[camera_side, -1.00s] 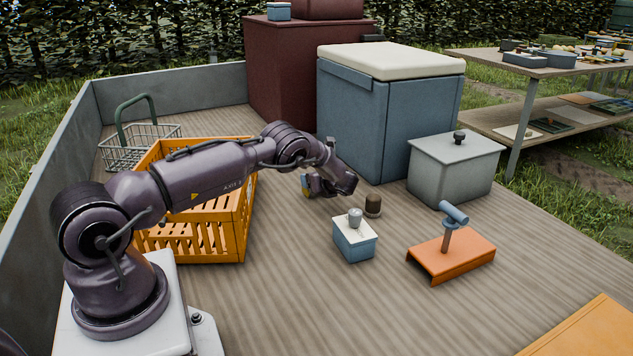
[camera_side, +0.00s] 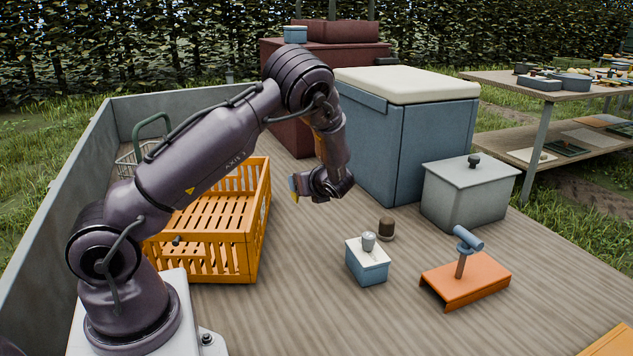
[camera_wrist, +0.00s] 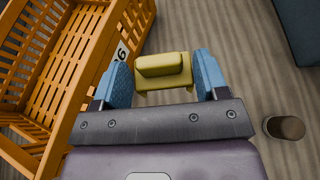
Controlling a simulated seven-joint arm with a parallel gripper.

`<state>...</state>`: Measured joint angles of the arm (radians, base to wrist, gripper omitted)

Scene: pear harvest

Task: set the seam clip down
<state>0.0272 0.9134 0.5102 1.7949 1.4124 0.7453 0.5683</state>
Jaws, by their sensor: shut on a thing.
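The seam clip (camera_wrist: 163,70) is a small yellow-olive piece with a raised block on a flat plate. It sits between the blue finger pads of my gripper (camera_wrist: 164,82) in the wrist view, and my gripper is shut on it. In the side view my gripper (camera_side: 297,189) hangs above the wooden deck (camera_side: 310,305), just right of the orange crate. Only a little yellow shows there beside a blue pad. The clip's underside and its height above the deck cannot be made out.
The orange slatted crate (camera_side: 258,235) stands to the left. A blue box with a white top (camera_side: 368,262), a brown cylinder (camera_side: 386,229), an orange stand (camera_side: 468,284) and a grey lidded bin (camera_side: 465,197) stand to the right. A large blue chest (camera_side: 430,145) is behind. Bare deck lies between.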

